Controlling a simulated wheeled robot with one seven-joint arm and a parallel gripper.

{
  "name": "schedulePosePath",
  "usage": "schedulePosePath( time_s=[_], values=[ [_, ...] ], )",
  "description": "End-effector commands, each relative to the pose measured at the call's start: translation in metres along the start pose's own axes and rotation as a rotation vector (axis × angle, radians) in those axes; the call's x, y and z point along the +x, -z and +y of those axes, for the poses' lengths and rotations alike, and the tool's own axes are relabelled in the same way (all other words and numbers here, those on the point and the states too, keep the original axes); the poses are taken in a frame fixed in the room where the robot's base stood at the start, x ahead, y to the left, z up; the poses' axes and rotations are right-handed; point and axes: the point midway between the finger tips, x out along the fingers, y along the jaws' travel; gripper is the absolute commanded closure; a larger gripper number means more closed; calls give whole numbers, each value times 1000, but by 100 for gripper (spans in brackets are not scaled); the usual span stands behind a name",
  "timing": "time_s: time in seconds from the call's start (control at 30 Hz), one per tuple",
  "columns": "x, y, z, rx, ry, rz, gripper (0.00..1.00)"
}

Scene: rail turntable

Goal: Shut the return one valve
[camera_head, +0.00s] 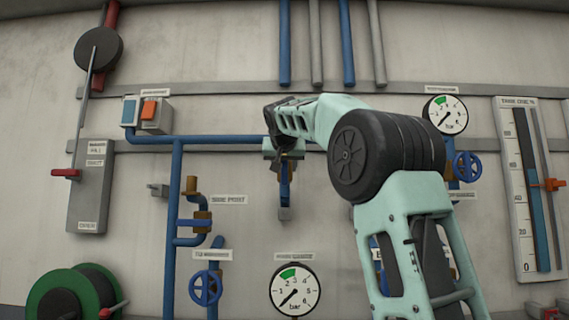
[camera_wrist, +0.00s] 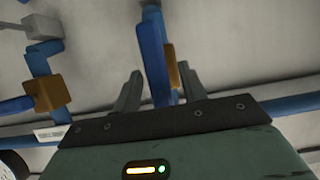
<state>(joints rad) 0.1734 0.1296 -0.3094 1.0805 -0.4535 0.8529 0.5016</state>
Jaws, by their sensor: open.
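My gripper (camera_head: 284,152) is open in front of the wall, level with the horizontal blue pipe. In the wrist view its two fingers (camera_wrist: 160,70) stand apart, with a blue lever-like bar (camera_wrist: 155,48) and a brass-coloured part (camera_wrist: 173,72) showing between them. I cannot tell whether the fingers touch the bar. A blue upright piece (camera_head: 284,185) shows just below my gripper in the head view. Blue handwheels stand at lower left (camera_head: 205,288) and at right (camera_head: 467,165). The valve labels are too small to read, so I cannot tell which is return one.
Pressure gauges sit below (camera_head: 294,289) and at upper right (camera_head: 445,114). A brass-bodied valve (camera_head: 202,221) is on the left pipework. A tank level gauge (camera_head: 520,190) is at right, a hose reel (camera_head: 70,297) at lower left. My arm hides part of the right pipework.

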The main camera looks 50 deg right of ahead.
Motion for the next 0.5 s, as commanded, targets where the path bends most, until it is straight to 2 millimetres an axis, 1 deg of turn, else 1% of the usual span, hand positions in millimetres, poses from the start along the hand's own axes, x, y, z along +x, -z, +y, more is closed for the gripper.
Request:
schedulePosePath(
  time_s=[0.17,0.2,0.27,0.3,0.33,0.5],
  values=[
    [0,0,0,0,0,0,58],
    [0,0,0,0,0,0,64],
    [0,0,0,0,0,0,80],
    [0,0,0,0,0,0,92],
    [0,0,0,0,0,0,100],
    [0,0,0,1,0,0,100]
  ],
)
